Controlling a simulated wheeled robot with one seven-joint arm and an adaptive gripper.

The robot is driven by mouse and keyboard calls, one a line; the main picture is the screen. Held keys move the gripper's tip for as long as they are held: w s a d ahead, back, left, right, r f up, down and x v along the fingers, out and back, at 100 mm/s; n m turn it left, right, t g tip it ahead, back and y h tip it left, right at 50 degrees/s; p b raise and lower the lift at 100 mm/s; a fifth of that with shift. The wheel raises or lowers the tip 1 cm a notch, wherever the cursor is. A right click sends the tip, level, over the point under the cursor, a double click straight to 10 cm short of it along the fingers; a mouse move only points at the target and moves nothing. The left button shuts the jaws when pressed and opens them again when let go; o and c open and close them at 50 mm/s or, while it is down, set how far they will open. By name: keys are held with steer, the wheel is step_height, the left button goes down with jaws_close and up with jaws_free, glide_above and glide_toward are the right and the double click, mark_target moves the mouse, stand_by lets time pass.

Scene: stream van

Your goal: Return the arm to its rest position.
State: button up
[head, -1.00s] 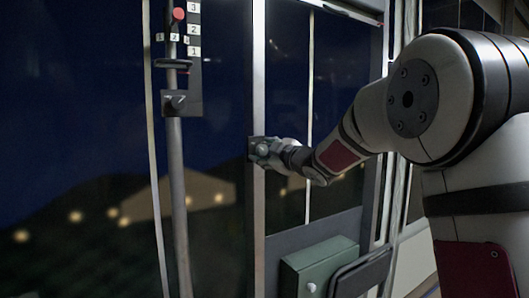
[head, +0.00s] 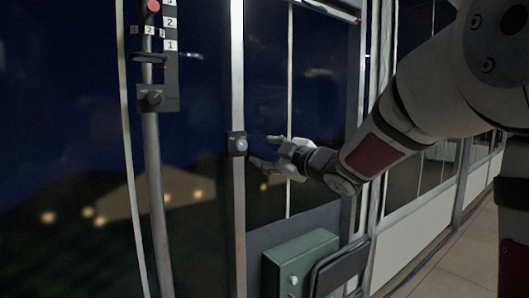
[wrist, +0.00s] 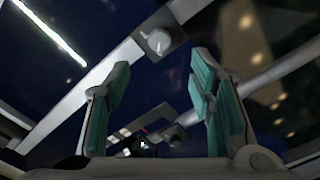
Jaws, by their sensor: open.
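My gripper (head: 262,152) is open and empty in the head view, with its two fingers spread. It points left toward a round grey knob (head: 241,144) on a dark plate, fixed to the upright metal post. A small gap shows between the fingertips and the knob. In the wrist view my gripper (wrist: 160,85) has its teal finger pads wide apart with nothing between them. The knob (wrist: 158,41) shows beyond the fingertips there. My arm reaches in from the right of the head view.
A green box (head: 300,262) with a dark panel beside it sits low below my arm. A lever post with a red knob (head: 153,6) and number labels stands at left, with a switch box (head: 158,98) on it. Open floor (head: 470,255) lies at right.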

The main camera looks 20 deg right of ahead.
stand_by(0.3)
steer(key=s+d+f+m+g+h+p, duration=0.1)
steer(key=s+d+m+g+h, duration=0.1)
steer(key=s+m+h, duration=0.35)
steer(key=s+d+f+m+g+h+p, duration=0.1)
steer(key=s+d+f+m+g+h, duration=0.15)
steer(key=s, duration=0.55)
steer(key=s+a+f+m+g, duration=0.2)
steer(key=s+f, duration=0.1)
steer(key=s, duration=0.6)
steer(key=s+a+f+m+g+y+p, duration=0.1)
steer(key=s+a+f+m+g, duration=0.1)
steer(key=s, duration=0.8)
steer(key=s+a+f+m+g+y, duration=0.1)
steer(key=s+a+f+g, duration=0.2)
steer(key=s+f, duration=0.3)
steer(key=s+g, duration=0.1)
steer(key=s, duration=0.2)
steer(key=shift+s+a+f+m, duration=0.15)
steer(key=shift+a+f+m, duration=0.05)
steer(key=shift+a+m, duration=0.2)
steer(key=shift+g, duration=0.25)
